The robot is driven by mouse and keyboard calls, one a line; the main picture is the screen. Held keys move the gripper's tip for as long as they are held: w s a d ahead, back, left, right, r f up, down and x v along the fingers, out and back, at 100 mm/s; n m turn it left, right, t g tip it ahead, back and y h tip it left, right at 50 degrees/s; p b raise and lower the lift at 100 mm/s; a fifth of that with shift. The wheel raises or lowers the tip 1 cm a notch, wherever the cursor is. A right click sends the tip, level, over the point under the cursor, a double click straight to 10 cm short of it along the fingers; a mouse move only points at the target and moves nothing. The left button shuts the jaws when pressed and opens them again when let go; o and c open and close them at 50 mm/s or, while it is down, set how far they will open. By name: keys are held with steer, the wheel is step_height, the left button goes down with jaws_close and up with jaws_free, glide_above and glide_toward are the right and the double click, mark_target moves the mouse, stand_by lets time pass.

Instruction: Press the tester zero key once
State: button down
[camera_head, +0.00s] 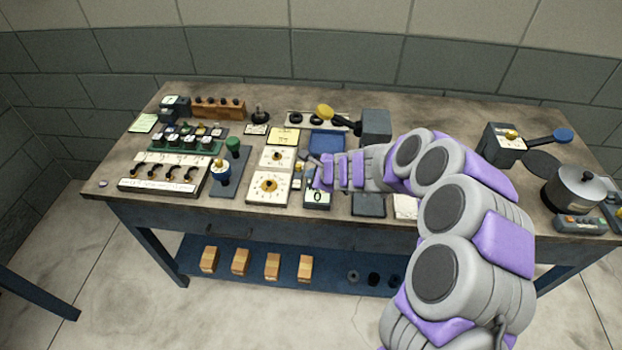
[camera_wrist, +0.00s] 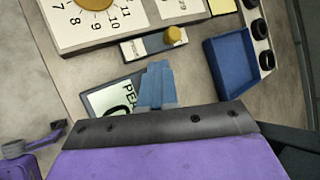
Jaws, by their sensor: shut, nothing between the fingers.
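The tester appears to be the small dark unit with a pale display (camera_head: 317,197) on the bench front, below my gripper. In the wrist view its display (camera_wrist: 100,97) reads "PE" and a large "0", partly covered. My gripper (camera_head: 317,176) is shut and empty, its blue fingertips (camera_wrist: 158,68) together over the tester's edge beside the display. I cannot tell whether the tips touch the tester. No zero key can be made out; the fingers and gripper body hide part of the unit.
A dial plate (camera_head: 268,187) and a small yellow-knobbed unit (camera_wrist: 173,36) lie close beside the tester. A blue tray (camera_head: 327,141) lies behind my gripper. A yellow-ended lever (camera_head: 325,111) stands farther back. A pot (camera_head: 574,189) stands at the right end.

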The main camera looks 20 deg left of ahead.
steer(key=shift+r, duration=0.1)
steer(key=shift+r+p, duration=0.8)
steer(key=shift+p, duration=0.05)
steer(key=shift+r, duration=0.1)
step_height(320, 180, up, 5)
steer(key=p, duration=0.4)
steer(key=shift+p, duration=0.3)
stand_by(0.5)
